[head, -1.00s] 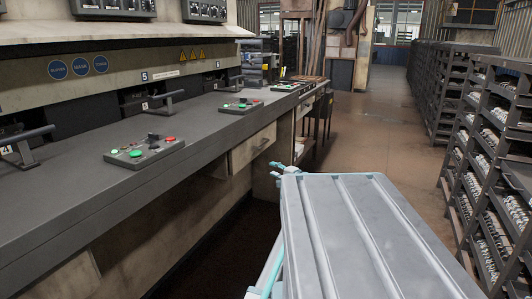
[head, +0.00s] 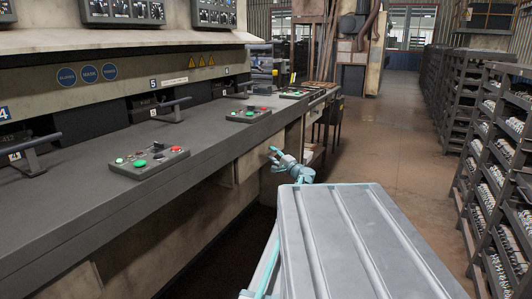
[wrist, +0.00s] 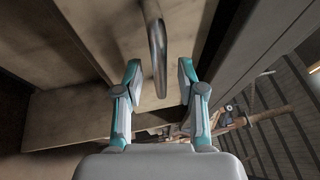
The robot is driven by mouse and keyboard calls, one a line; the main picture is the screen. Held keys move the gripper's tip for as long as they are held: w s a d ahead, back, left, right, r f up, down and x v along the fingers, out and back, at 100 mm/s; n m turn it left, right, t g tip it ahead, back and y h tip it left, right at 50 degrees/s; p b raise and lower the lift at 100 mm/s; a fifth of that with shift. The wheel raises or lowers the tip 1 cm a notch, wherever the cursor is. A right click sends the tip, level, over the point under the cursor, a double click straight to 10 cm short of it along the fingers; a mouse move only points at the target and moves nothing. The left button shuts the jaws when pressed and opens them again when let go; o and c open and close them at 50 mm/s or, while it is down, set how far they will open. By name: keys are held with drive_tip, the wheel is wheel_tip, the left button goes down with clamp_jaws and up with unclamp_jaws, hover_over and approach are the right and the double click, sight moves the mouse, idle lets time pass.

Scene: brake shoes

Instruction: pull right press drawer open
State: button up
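The drawer (head: 247,162) is a pale, worn panel under the dark press counter, and its front is partly covered by my gripper in the head view. In the wrist view its handle (wrist: 157,45) is a curved metal bar in front of a pale panel. My gripper (wrist: 160,78), grey and teal, is open, with one finger on each side of the handle's near end. A gap shows between the handle and each finger. My gripper (head: 272,153) also shows small in the head view, at the drawer front. Whether the drawer is fully closed is hard to tell.
The press counter (head: 100,195) runs along the left with control boxes (head: 150,162) and lever handles on it. Racks of brake shoes (head: 495,150) stand on the right. The aisle floor (head: 390,150) between them is clear.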

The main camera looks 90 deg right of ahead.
drive_tip(key=shift+x, duration=0.8)
clamp_jaws()
